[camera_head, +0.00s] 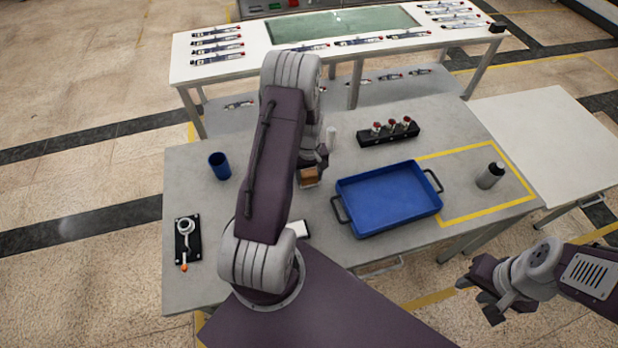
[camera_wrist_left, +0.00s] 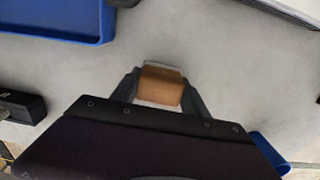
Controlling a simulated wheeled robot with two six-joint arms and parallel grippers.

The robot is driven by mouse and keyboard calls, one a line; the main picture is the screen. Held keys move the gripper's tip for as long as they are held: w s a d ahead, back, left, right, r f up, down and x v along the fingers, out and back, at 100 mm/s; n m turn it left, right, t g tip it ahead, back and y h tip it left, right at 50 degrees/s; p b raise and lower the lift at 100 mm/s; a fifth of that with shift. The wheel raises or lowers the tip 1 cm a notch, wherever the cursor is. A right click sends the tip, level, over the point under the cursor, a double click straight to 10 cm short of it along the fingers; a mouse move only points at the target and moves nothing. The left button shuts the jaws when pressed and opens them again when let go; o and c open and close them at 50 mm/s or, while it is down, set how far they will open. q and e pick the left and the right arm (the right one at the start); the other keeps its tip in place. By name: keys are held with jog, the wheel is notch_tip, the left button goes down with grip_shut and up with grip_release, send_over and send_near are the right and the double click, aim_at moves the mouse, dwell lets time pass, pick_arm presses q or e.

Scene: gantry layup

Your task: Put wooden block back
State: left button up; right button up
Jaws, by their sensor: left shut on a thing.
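The wooden block (camera_head: 309,176) is a small brown block over the grey table, left of the blue tray. My left gripper (camera_head: 312,170) is shut on the block, partly hidden behind its own arm in the head view. In the left wrist view the block (camera_wrist_left: 160,87) sits between the two dark fingers of my left gripper (camera_wrist_left: 160,92). A pale strip shows along the block's edges; I cannot tell whether the block touches the table. My right gripper (camera_head: 490,300) hangs at the lower right, away from the table, with its fingers apart and nothing between them.
The blue tray (camera_head: 352,222) is empty. A blue cup (camera_head: 219,166), a black holder with several red-topped items (camera_head: 388,134), a grey bottle (camera_head: 490,176) and a black-based tool (camera_head: 186,241) stand on the table. A white piece (camera_head: 301,229) lies near the front. Yellow tape marks the right side.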

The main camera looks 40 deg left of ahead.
aim_at(308, 172)
pick_arm(q)
jog(key=shift+a+f, duration=0.1)
jog(key=shift+f, duration=0.8)
jog(key=shift+f, duration=0.1)
jog(key=o, duration=1.4)
jog(key=shift+o, duration=0.2)
notch_tip(308, 172, up, 12)
jog(key=shift+r+b, duration=0.15)
jog(key=shift+b, duration=0.15)
jog(key=s+d+r+m, duration=0.2)
jog(key=s+d+m, duration=0.3)
jog(key=d, duration=0.3)
jog(key=s+d+r+m+t, duration=0.1)
jog(key=s+d+r+m, duration=0.2)
jog(key=s+d+m, duration=0.2)
jog(key=s+d, duration=0.1)
jog(key=d, duration=0.1)
jog(key=shift+d, duration=0.35)
